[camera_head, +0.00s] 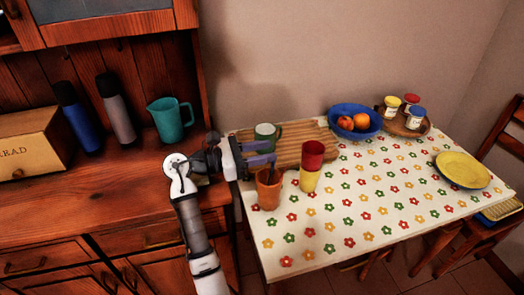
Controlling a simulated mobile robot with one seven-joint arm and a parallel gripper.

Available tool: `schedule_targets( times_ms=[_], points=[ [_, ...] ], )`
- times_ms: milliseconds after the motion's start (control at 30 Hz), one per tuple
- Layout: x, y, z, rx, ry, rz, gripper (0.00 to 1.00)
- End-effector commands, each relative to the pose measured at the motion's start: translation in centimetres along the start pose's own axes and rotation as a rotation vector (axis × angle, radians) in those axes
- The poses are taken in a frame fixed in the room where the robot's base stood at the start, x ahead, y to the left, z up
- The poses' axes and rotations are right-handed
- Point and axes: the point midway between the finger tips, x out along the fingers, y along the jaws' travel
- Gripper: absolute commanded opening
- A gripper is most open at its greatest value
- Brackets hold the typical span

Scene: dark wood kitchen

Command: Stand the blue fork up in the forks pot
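A terracotta-orange pot (267,192) stands at the table's left edge. A small dark shape shows at its mouth; I cannot tell whether it is the blue fork or another utensil. My gripper (271,153) reaches in from the left, just above and behind the pot's rim. I cannot make out the blue fork anywhere for certain.
A red cup (312,153) on a yellow cup (309,181) stands close right of the pot. A yellow plate (462,168) lies right. The middle front of the tablecloth is clear.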

Motion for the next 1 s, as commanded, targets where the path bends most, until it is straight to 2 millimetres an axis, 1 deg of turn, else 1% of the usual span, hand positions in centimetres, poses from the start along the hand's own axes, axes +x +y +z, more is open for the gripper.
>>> schedule_targets(
  times_ms=[33, 67, 333, 467, 567, 800, 900, 1000],
  points=[
    [0.0, 0.0, 0.0, 0.000, 0.000, 0.000, 0.44],
    [0.0, 0.0, 0.0, 0.000, 0.000, 0.000, 0.47],
    [-0.1, 0.0, 0.0, 0.000, 0.000, 0.000, 0.47],
    [-1.0, 0.0, -0.1, 0.001, 0.000, 0.001, 0.47],
    [-2.7, 0.1, -0.1, 0.002, 0.000, 0.003, 0.47],
    [-8.3, 0.1, -0.2, 0.001, 0.000, 0.003, 0.47],
    [-10.3, 0.1, -0.1, 0.002, 0.000, 0.003, 0.47],
    [-12.0, 0.1, -0.1, 0.001, 0.000, 0.002, 0.47]
  ],
)
